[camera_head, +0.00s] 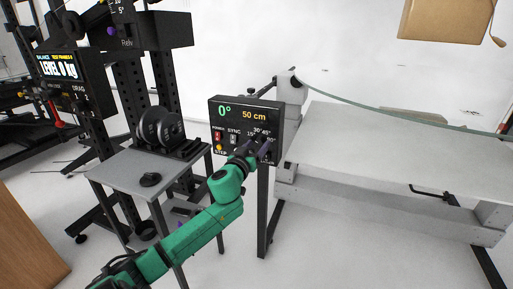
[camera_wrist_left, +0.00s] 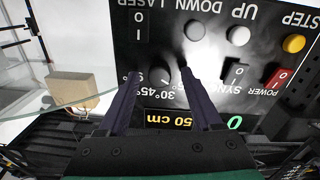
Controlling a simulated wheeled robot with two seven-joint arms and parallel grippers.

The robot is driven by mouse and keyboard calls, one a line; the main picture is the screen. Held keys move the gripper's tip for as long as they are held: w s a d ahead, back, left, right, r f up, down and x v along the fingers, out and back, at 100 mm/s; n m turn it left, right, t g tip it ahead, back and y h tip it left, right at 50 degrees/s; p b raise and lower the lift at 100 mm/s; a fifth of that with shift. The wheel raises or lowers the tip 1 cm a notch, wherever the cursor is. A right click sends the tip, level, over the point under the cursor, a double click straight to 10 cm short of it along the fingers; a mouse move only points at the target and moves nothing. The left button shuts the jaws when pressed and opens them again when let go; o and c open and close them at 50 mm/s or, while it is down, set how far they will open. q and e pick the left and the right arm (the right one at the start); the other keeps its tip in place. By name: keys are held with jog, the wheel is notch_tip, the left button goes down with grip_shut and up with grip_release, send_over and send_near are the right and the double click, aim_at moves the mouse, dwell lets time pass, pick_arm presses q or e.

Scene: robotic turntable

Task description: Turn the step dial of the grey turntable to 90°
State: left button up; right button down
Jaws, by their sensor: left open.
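The black control box (camera_head: 246,116) stands upright on a dark post and shows a green 0° and an orange 50 cm. Its step dial, with 15°, 30°, 45° and 90° marks around it, is mostly covered by my left gripper (camera_head: 258,148) in the head view. In the left wrist view the panel appears upside down. There my left gripper (camera_wrist_left: 160,73) is open, its two dark fingers at either side of the dark dial (camera_wrist_left: 163,74). Contact with the dial cannot be told. My right gripper is out of view.
A power switch (camera_wrist_left: 281,77), a sync switch (camera_wrist_left: 236,73) and a yellow step button (camera_wrist_left: 293,43) share the panel. A white-grey table (camera_head: 400,150) is to the right. A small grey stand (camera_head: 120,170) with weight discs is to the left.

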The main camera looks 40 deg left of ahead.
pick_arm(q)
grip_shut()
